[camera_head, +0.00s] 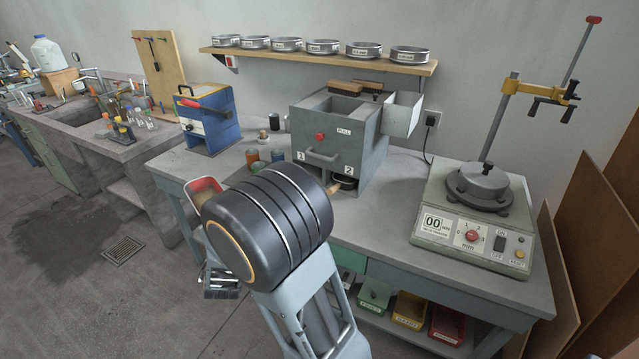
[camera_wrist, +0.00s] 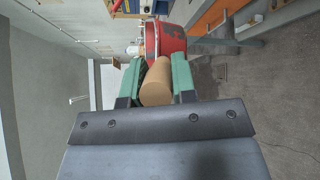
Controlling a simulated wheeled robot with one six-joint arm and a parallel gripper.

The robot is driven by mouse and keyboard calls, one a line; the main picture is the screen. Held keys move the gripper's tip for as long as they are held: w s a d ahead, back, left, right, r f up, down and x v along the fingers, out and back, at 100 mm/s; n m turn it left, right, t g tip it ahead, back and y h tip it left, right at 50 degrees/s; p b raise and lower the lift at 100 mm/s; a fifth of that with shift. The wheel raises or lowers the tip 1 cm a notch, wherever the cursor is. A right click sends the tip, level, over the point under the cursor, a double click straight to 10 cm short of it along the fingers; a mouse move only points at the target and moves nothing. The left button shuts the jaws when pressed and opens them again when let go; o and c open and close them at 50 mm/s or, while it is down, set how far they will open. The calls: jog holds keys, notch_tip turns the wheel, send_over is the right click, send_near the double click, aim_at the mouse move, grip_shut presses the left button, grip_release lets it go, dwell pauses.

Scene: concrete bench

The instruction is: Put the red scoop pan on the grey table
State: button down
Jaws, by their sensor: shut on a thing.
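The red scoop pan (camera_head: 205,185) shows just left of my large black arm joint in the head view, in front of the grey table's left front part. Its inside looks brownish. In the wrist view the red pan (camera_wrist: 171,40) lies beyond my fingers, its tan cylindrical handle (camera_wrist: 157,88) between them. My gripper (camera_wrist: 157,74) has green fingers shut on that handle. In the head view my arm hides the gripper and handle. The grey table (camera_head: 385,225) has bare top to the right of my arm. I cannot tell the pan's height relative to the tabletop.
A grey splitter box (camera_head: 340,140) stands at the table's middle back, a sieve shaker (camera_head: 475,220) at the right, and a blue machine (camera_head: 208,120) at the left. Small jars (camera_head: 265,160) stand between them. Bins (camera_head: 410,310) sit on the lower shelf.

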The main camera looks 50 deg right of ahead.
jog(key=s+d+r+m+g+h+b, duration=0.1)
jog(key=s+d+m+g+h+b, duration=0.55)
jog(key=s+d+m+g, duration=1.15)
jog(key=n+t, duration=0.1)
jog(key=n, duration=0.4)
send_over(363, 237)
jog(key=shift+h, duration=0.25)
jog(key=f, duration=0.9)
jog(key=shift+a, duration=0.25)
jog(key=shift+d+f, duration=0.2)
jog(key=shift+f, duration=1.65)
jog(key=c, duration=0.9)
grip_release()
